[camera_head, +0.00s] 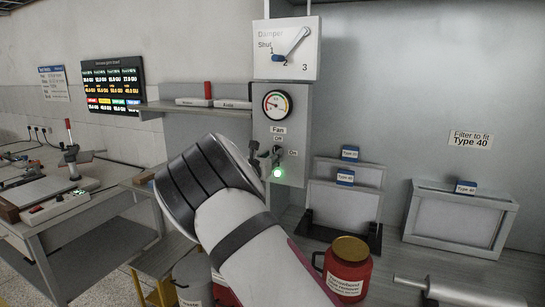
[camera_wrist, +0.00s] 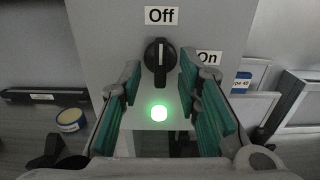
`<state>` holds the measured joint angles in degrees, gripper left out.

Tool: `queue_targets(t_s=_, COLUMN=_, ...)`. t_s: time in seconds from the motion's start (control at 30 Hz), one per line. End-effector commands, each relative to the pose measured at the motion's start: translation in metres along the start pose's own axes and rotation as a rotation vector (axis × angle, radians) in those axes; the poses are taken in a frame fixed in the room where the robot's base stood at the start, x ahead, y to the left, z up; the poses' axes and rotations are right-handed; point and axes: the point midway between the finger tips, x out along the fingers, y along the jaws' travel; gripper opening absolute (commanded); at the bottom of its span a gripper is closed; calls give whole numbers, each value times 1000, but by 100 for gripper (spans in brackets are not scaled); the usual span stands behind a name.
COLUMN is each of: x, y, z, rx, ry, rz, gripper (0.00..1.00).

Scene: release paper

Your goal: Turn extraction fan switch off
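The extraction fan switch is a black rotary knob (camera_wrist: 157,62) on a grey panel (camera_head: 293,98). In the wrist view it stands about upright, its pale line running towards the "Off" label (camera_wrist: 161,16) above. The "On" label (camera_wrist: 208,57) is to its right. A green lamp (camera_wrist: 159,112) is lit below the knob and also shows in the head view (camera_head: 277,173). My gripper (camera_wrist: 159,78) is open, its green-padded fingers on either side of the knob with visible gaps. In the head view my wrist and fingers crowd the knob, and contact cannot be told.
Above the switch are a round gauge (camera_head: 276,104) and a damper lever plate (camera_head: 287,48). Framed filters (camera_head: 345,190) and a red container (camera_head: 346,268) stand on the bench to the right. A shelf (camera_head: 180,107) juts out at left.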

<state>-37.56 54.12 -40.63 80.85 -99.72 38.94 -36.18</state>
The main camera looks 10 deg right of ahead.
Motion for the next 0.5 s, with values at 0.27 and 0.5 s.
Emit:
queue_targets(t_s=0.27, x=-56, y=1, z=0, rx=0, ry=2, rz=4, gripper=31)
queue_targets(t_s=0.5, x=-95, y=1, z=0, rx=-1, ry=2, rz=3, gripper=31)
